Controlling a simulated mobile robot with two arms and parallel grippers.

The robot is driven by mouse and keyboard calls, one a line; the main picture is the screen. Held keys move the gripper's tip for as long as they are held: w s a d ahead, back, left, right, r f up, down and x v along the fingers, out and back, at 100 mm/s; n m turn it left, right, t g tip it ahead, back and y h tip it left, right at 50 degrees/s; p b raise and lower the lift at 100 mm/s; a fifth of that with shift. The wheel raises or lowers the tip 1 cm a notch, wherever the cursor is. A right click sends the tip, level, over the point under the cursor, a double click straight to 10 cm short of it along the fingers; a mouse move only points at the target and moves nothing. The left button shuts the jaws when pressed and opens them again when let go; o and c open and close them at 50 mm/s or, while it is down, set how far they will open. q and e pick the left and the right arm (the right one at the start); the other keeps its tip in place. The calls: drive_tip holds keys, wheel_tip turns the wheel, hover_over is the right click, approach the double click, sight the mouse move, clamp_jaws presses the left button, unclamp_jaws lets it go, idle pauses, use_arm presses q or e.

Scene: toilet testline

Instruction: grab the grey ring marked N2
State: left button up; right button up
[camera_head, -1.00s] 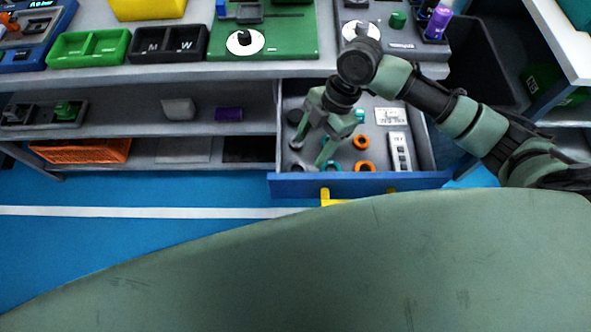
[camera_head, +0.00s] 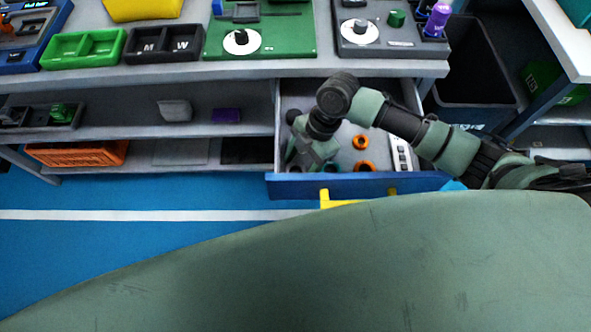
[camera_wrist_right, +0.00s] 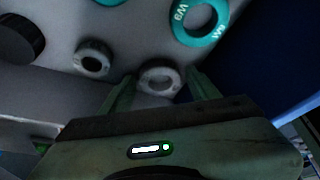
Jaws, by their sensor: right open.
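A grey ring (camera_wrist_right: 160,78) lies on the drawer floor in the right wrist view, between the fingertips of my right gripper (camera_wrist_right: 162,84). The gripper is open, with one finger on each side of the ring. A second grey ring (camera_wrist_right: 93,58) lies just to the left, outside the fingers. I cannot read a marking on either grey ring. In the head view my right gripper (camera_head: 306,160) is low in the left part of the open drawer (camera_head: 350,187), and it hides the grey rings. My left gripper is not in view.
Teal rings (camera_wrist_right: 201,20) and a black round part (camera_wrist_right: 20,39) lie near the grey rings. Two orange rings (camera_head: 361,142) and a white strip with dark squares (camera_head: 401,155) are further right in the drawer. Drawer walls stand close to the gripper.

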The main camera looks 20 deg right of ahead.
drive_tip(key=c, duration=1.1)
drive_tip(key=shift+r, duration=0.1)
